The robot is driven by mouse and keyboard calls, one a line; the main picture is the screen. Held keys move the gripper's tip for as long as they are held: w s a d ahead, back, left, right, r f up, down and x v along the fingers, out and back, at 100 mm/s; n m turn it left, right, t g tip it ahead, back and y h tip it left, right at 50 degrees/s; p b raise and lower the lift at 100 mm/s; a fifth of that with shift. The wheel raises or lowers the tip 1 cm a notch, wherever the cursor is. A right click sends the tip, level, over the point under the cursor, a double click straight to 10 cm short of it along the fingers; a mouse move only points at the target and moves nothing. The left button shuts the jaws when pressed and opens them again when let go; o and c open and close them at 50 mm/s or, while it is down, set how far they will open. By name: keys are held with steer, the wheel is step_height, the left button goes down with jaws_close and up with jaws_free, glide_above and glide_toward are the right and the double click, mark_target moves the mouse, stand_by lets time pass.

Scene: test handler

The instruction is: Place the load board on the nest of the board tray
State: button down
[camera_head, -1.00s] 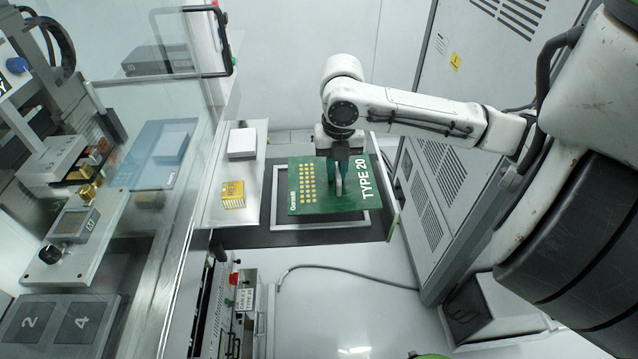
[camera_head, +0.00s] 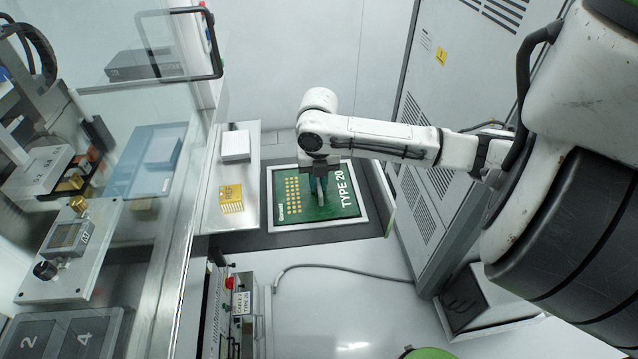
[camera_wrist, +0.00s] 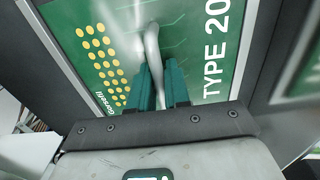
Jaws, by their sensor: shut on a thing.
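The load board (camera_head: 291,204) is a green board marked "TYPE 20" with rows of gold dots. It lies level inside the light frame of the nest (camera_head: 362,218), on the dark board tray (camera_head: 377,190). My gripper (camera_head: 320,190) is above the board, shut on its upright handle (camera_wrist: 152,50). In the wrist view the green fingers (camera_wrist: 160,85) are on either side of the pale handle, and the load board (camera_wrist: 110,25) fills much of the picture. Whether the board rests fully on the nest floor is hidden.
A white shelf left of the tray holds a gold block (camera_head: 231,197) and a white box (camera_head: 236,145). A glass-fronted machine (camera_head: 150,200) stands further left. A tall grey cabinet (camera_head: 440,80) stands right of the tray. A cable (camera_head: 340,268) runs below on the floor.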

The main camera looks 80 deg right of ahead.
mark_target(318, 179)
steer(key=shift+d+f, duration=0.2)
steer(key=c, duration=1.1)
jaws_free()
step_height(318, 179, up, 12)
steer(key=shift+b, duration=0.35)
